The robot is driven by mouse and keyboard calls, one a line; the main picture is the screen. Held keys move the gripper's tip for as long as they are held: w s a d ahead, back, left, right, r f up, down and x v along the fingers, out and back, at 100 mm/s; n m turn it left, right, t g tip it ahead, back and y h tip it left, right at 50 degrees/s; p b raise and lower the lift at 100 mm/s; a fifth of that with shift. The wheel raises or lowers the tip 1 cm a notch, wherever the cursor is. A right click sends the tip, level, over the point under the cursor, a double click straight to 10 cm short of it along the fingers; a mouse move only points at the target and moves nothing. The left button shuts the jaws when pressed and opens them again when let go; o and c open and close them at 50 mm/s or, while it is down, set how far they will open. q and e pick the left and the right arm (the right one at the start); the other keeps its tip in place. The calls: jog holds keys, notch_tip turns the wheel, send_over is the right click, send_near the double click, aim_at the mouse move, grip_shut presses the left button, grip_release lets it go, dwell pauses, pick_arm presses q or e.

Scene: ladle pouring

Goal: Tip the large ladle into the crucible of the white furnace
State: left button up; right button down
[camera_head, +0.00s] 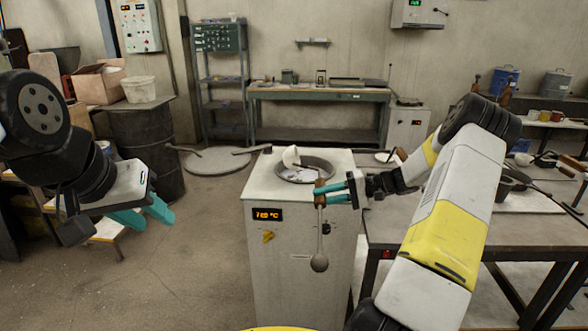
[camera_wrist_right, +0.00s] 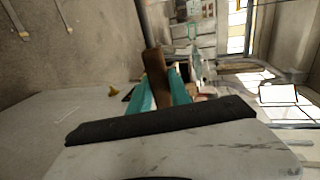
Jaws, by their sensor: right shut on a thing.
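The white furnace (camera_head: 285,260) stands in the middle of the head view. Its round crucible (camera_head: 322,164) is open at the top, with a pale piece (camera_head: 291,156) standing up in it. My right gripper (camera_head: 328,192) is shut on the brown handle of a ladle (camera_head: 319,228), just in front of the furnace's top edge. The ladle hangs upright with its bowl low before the furnace front, outside the crucible. Its brown handle (camera_wrist_right: 155,73) also shows between the fingers in the right wrist view. My left gripper (camera_head: 145,215) is open and empty, left of the furnace.
A grey worktable (camera_head: 430,230) stands right of the furnace, with a dark pan (camera_head: 515,180) and tools on it. A dark drum (camera_head: 145,140) stands at the left. A round lid (camera_head: 215,162) lies on the floor behind.

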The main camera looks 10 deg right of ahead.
jog(key=r+h, duration=0.1)
jog(key=a+h, duration=0.1)
jog(key=h, duration=0.1)
jog(key=a+r+g+h, duration=0.1)
jog(key=h, duration=0.1)
jog(key=shift+w+a+r, duration=0.2)
jog(key=shift+w+r, duration=0.1)
jog(key=shift+w+a+r+g+h, duration=0.15)
jog(key=shift+g+h, duration=0.1)
jog(key=shift+h, duration=0.35)
jog(key=shift+s+a+r+g+h, duration=0.15)
jog(key=shift+g+h, duration=0.1)
jog(key=shift+h, duration=0.35)
notch_tip(320, 180, up, 6)
jog(key=w+a+g+h, duration=0.1)
jog(key=a+g+h, duration=0.1)
jog(key=h, duration=0.5)
jog(key=shift+a+f+m, duration=0.25)
jog(key=shift+a+m, duration=0.05)
jog(key=shift+a, duration=0.1)
